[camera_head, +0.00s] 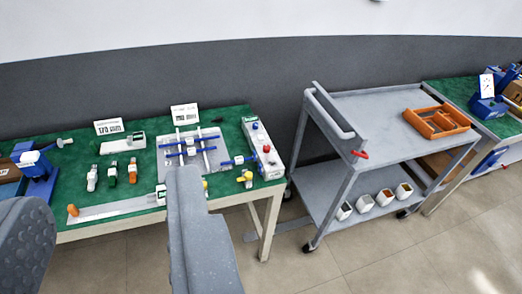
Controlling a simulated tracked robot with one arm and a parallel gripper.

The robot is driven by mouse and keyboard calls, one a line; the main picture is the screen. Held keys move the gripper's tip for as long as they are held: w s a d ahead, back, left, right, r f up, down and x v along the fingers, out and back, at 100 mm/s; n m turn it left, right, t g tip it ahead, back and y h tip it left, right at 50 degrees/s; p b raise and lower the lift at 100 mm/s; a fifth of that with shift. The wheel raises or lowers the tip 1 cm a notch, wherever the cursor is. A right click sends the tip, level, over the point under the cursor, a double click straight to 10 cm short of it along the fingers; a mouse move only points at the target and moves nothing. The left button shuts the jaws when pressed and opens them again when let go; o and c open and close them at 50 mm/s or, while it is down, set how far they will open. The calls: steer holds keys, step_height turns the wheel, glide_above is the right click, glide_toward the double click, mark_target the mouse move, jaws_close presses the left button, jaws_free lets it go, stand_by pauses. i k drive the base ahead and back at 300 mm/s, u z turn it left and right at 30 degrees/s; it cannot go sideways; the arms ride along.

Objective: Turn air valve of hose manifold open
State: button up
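A green-topped table (140,174) stands at the left. A grey plate with blue and white pipe fittings (190,147), which looks like the hose manifold, lies on it towards the right. A blue fitting (238,160) lies at the plate's right side, next to a white box with red and blue knobs (264,150). I cannot tell which part is the air valve or how it is turned. My gripper (108,190) is open and empty, its two grey fingers wide apart in the foreground. The right finger hides the plate's front part.
Small white, green and orange pieces (112,172) and a blue device (36,170) stand on the table's left. A grey cart (375,108) with an orange tray (437,121) stands at the right. Tiled floor (330,262) is free in front.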

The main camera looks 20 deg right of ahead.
mark_target(266, 148)
steer(key=z, duration=0.45)
steer(key=i, duration=1.2)
steer(key=u, duration=0.4)
